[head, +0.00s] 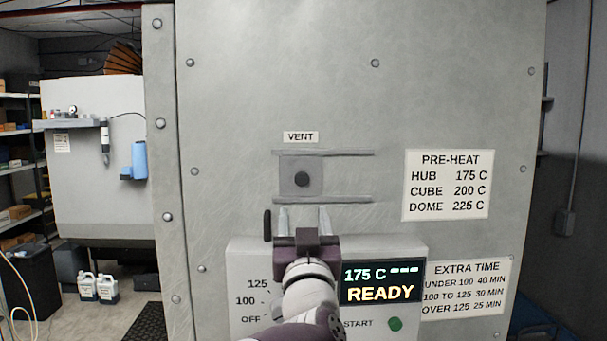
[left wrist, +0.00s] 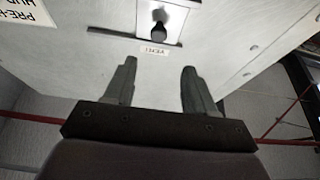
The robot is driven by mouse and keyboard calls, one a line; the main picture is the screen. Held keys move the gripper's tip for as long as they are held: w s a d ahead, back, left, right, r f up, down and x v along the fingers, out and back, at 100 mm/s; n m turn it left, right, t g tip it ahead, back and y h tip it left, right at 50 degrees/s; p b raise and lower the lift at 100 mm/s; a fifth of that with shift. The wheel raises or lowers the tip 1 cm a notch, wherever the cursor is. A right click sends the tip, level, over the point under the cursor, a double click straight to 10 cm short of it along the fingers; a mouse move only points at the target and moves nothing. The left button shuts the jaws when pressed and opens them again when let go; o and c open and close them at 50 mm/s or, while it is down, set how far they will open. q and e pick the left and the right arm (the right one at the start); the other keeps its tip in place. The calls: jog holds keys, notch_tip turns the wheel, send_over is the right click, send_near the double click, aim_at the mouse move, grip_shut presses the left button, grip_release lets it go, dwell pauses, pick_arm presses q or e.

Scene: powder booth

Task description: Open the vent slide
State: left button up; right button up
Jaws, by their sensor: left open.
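The vent slide (head: 288,188) is a grey square plate with a round black knob (head: 301,179), set between two horizontal rails (head: 350,153) under the VENT label (head: 301,137). It sits at the left end of the rails. My left gripper (head: 304,210) is open and empty, its fingertips just below the lower rail in the head view. In the left wrist view, which is upside down, the slide plate (left wrist: 172,18) and knob (left wrist: 157,30) show ahead of the spread fingers (left wrist: 157,68), apart from them. My right gripper is not in view.
A control box (head: 245,290) with a READY display (head: 381,281) juts out below the vent, partly hidden by my left arm. A PRE-HEAT sign (head: 447,185) is right of the rails. The panel (head: 460,90) above is bare apart from rivets.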

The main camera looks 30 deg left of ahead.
aim_at(303, 180)
pick_arm(q)
jog(key=p+x, duration=0.5)
jog(key=x, duration=0.5)
jog(key=shift+w, duration=0.2)
jog(key=shift+w+a+p, duration=0.25)
jog(key=shift+w+p, duration=0.1)
jog(key=shift+w, duration=0.05)
jog(key=shift+d, duration=0.1)
grip_shut()
